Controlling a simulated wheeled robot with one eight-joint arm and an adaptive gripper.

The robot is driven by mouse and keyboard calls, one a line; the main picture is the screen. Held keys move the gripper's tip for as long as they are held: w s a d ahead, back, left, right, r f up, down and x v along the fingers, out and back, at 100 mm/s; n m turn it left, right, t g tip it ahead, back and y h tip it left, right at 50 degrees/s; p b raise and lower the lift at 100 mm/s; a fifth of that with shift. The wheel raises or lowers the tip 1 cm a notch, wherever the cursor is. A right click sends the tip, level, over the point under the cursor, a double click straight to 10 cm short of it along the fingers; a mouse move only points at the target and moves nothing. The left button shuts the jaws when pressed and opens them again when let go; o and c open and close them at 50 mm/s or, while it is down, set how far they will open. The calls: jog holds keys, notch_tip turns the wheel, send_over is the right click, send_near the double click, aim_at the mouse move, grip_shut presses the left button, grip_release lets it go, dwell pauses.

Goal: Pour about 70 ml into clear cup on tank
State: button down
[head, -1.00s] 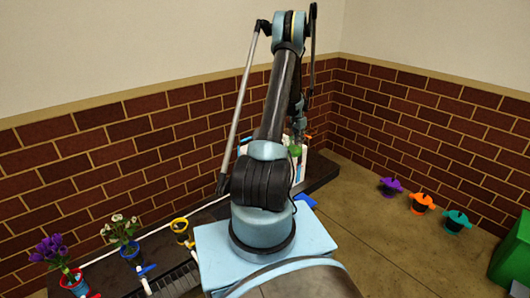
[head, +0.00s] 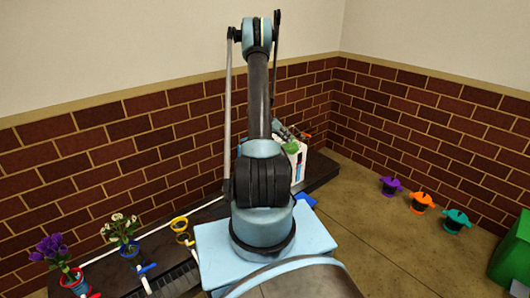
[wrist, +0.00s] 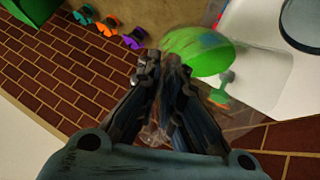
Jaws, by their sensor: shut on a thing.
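My gripper (wrist: 171,68) points down the middle of the wrist view, its dark fingers close together. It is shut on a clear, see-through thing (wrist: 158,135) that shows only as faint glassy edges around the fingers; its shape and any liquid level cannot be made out. The white tank (wrist: 262,85) is at the right of the wrist view, with a green rounded part (wrist: 190,48) just beyond the fingertips. In the head view the tank (head: 299,171) stands behind my arm, with my gripper above it, partly hidden. I cannot make out a separate clear cup on the tank.
A dark bench carries purple flowers (head: 50,249), white flowers (head: 121,229) and a yellow-rimmed pot (head: 179,224) at left. Purple (head: 390,186), orange (head: 421,202) and teal (head: 456,220) pots stand on the floor at right, near a green box (head: 512,250). A brick wall is close behind.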

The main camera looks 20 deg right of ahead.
jog(key=shift+w+a+r+h, duration=0.15)
jog(key=shift+a+r+h, duration=0.3)
jog(key=shift+h, duration=0.35)
jog(key=shift+w+a+r+g+h+p, duration=0.1)
jog(key=shift+a+g+h+p, duration=0.2)
jog(key=shift+h, duration=0.2)
jog(key=shift+a+h+p, duration=0.1)
jog(key=shift+h+p, duration=0.2)
jog(key=shift+p, duration=0.05)
jog(key=shift+w+a+r+g+h+p, duration=0.15)
jog(key=shift+a+r+g+h+p, duration=0.25)
jog(key=shift+h, duration=0.3)
jog(key=shift+w+a+r+p, duration=0.15)
jog(key=shift+a+p, duration=0.2)
jog(key=shift+p, duration=0.45)
dwell(1.2)
